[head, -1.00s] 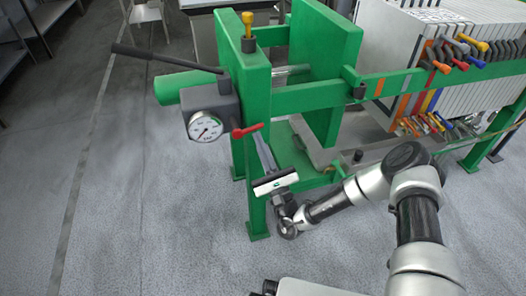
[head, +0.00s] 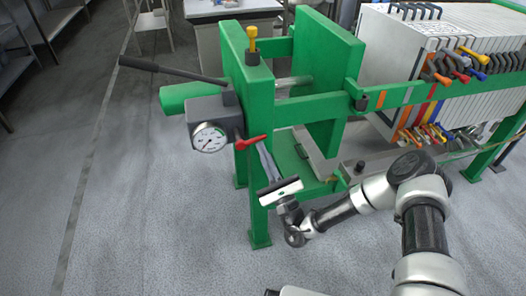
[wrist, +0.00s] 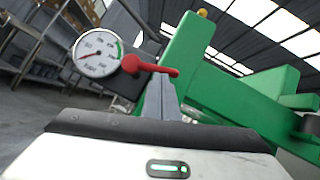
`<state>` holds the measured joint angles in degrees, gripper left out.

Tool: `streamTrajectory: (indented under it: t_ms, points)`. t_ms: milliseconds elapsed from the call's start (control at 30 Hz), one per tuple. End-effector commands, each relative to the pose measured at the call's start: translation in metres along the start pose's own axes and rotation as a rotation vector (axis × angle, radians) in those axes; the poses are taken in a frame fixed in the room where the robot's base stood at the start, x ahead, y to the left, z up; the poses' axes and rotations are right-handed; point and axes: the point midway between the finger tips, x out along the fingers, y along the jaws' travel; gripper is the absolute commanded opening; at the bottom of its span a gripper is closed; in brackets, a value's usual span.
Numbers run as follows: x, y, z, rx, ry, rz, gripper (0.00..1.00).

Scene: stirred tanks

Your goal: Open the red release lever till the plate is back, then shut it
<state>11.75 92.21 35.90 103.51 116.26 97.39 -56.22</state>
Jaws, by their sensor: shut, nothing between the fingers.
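The red release lever (head: 250,142) sticks out to the right of the dark pump block (head: 216,108) on the green press frame, its free end tilted slightly up. It also shows in the wrist view (wrist: 150,67), with its round hub beside the gauge. My gripper (head: 262,148) is shut and empty; its fingertips are just below the lever's outer part. In the wrist view my fingers (wrist: 161,88) reach up to the lever; whether they touch it I cannot tell. The green plate (head: 332,85) stands right of the end frame, with a bright rod (head: 293,81) across the gap.
The gauge (head: 209,137) is on the block's front, its needle at the lower left in the wrist view. A long black pump handle (head: 165,69) reaches left. A stack of white plates (head: 420,60) stands right. Floor at left and front is clear.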

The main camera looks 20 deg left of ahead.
Motion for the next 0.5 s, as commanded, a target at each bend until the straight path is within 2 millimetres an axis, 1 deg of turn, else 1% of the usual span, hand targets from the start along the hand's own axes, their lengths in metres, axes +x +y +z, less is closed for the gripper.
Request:
streamTrajectory:
  t_ms: [267,500]
  points:
    - [0.005,-0.005,0.007,-0.069,-0.002,0.044,0.0]
    - [0.013,-0.012,0.018,-0.211,-0.003,0.138,0.0]
